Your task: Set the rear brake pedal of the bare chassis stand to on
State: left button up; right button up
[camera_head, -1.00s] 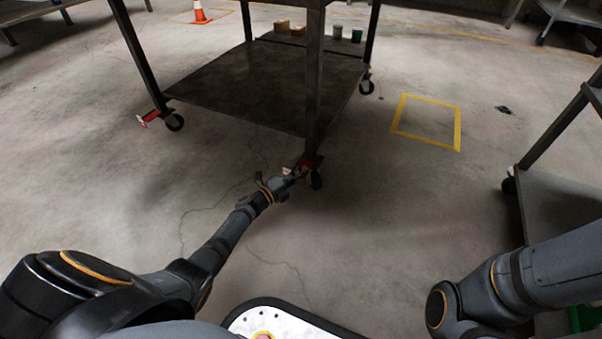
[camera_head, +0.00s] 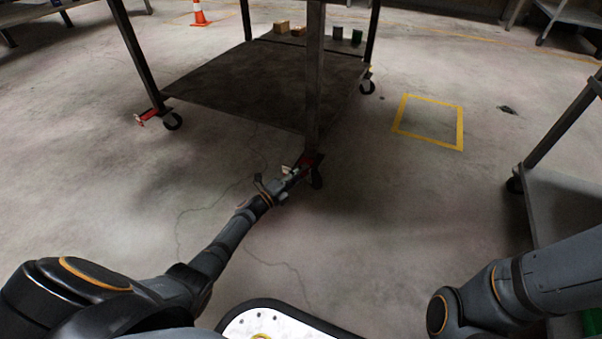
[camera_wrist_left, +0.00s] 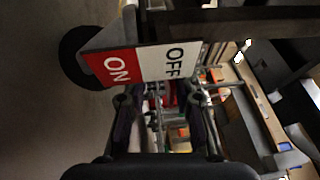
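A dark metal stand (camera_head: 313,85) on casters stands ahead of me. A brake pedal with a red half marked ON and a white half marked OFF (camera_wrist_left: 137,65) shows large in the left wrist view, turned sideways. In the head view its red part (camera_head: 312,160) sits by the near leg's foot. My left gripper (camera_head: 294,172) is low at this foot, right by the pedal. In the left wrist view its two fingers (camera_wrist_left: 162,100) are apart, just below the plate, with nothing held between them. Contact with the pedal cannot be told. My right gripper is out of view.
Another red pedal (camera_head: 147,117) is at the stand's left caster. Small boxes and cans (camera_head: 338,33) stand at the shelf's back. A yellow floor square (camera_head: 430,121) lies to the right, and another stand (camera_head: 565,205) is at the right edge. An orange cone (camera_head: 199,14) stands far back.

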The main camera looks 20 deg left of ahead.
pick_arm(q)
jog(key=v, duration=1.2)
